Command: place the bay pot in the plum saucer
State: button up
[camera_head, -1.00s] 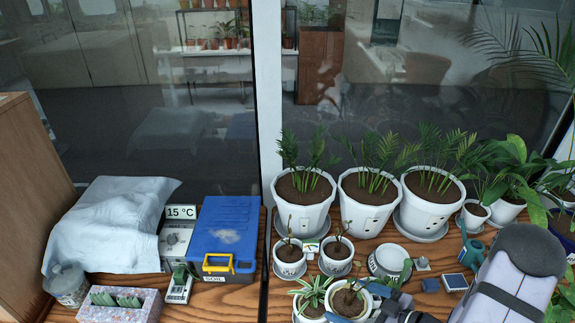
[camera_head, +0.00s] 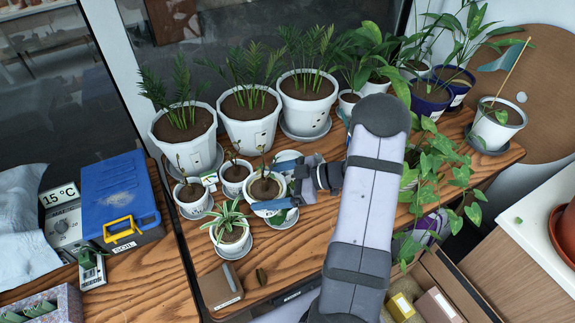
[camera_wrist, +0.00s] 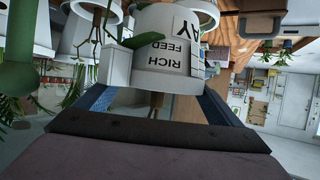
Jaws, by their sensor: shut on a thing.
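The bay pot (camera_head: 256,207) is a white pot with dark soil and a small seedling. In the wrist view the bay pot (camera_wrist: 165,72) shows upside down, with a label ending in "AY" and the words "RICH FEED". My gripper (camera_head: 275,183) is shut on it, with blue fingers on either side; they also show in the wrist view. The pot appears above a grey saucer (camera_head: 287,221); I cannot tell how big the gap is. No saucer can be picked out as the plum one; my gripper and arm hide part of the table.
Two small seedling pots (camera_head: 191,203) and a spider plant pot (camera_head: 231,239) stand close on the left. Large palm pots (camera_head: 248,130) line the back. A trailing plant (camera_head: 430,165) is right of my arm.

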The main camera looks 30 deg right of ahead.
jog(key=w+d+r+m+t+h+b, duration=0.2)
jog(key=w+d+r+b, duration=0.1)
jog(key=w+d+b, duration=0.6)
jog(key=w+d+r+m+t+h+b, duration=0.1)
jog(key=w+d+r+m+t+b, duration=0.15)
jog(key=w+d+b, duration=0.8)
notch_tip(320, 180, down, 6)
jog(key=w+a+m+h+p, duration=0.1)
jog(key=a+m+h, duration=0.1)
jog(key=h, duration=0.1)
jog(key=shift+w+a+t, duration=0.25)
jog(key=shift+w+t, duration=0.15)
jog(key=shift+t, duration=0.05)
notch_tip(320, 180, down, 10)
jog(key=o, duration=1.1)
jog(key=shift+f, duration=0.1)
jog(key=shift+o, duration=1)
jog(key=shift+s, duration=0.1)
jog(key=v, duration=1.2)
jog(key=shift+b, duration=0.35)
